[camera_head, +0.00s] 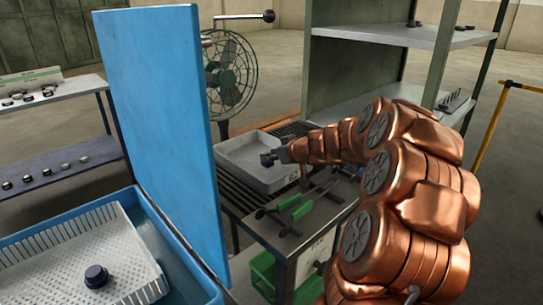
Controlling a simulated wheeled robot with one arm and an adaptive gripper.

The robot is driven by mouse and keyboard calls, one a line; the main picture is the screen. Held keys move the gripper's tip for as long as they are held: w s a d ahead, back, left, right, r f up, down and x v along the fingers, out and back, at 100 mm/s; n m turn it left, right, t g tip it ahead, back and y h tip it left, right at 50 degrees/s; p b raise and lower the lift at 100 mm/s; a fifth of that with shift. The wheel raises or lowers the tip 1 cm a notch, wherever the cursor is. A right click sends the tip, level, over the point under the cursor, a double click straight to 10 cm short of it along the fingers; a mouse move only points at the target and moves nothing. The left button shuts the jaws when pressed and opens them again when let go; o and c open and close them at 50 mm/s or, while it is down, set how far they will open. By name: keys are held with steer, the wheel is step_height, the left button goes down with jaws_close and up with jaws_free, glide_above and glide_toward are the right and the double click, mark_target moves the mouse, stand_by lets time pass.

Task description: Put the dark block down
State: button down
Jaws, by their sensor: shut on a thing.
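My gripper (276,156) is at the end of my copper-coloured arm, over the right part of a light grey tray (232,165). It is shut on a small dark block (267,160). The block and the fingers are dark and small here, so their outlines are hard to separate. The block appears over the tray's inside; I cannot tell whether it touches the tray floor. The tray sits on a slatted dark bench (233,196), and my arm hides part of the bench's right side.
Green-handled tools (290,203) lie on the bench in front of the tray. A tall blue lid (165,130) stands open at left, above a blue tub with a white perforated basket (60,256) holding a dark round piece (96,276). A fan (229,75) and shelving (400,36) stand behind.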

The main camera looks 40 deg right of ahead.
steer(key=shift+f, duration=0.1)
steer(key=c, duration=0.8)
jaws_free()
steer(key=shift+r, duration=0.25)
steer(key=v, duration=1.2)
steer(key=shift+f+b, duration=0.2)
steer(key=shift+b, duration=0.15)
steer(key=shift+r, duration=0.1)
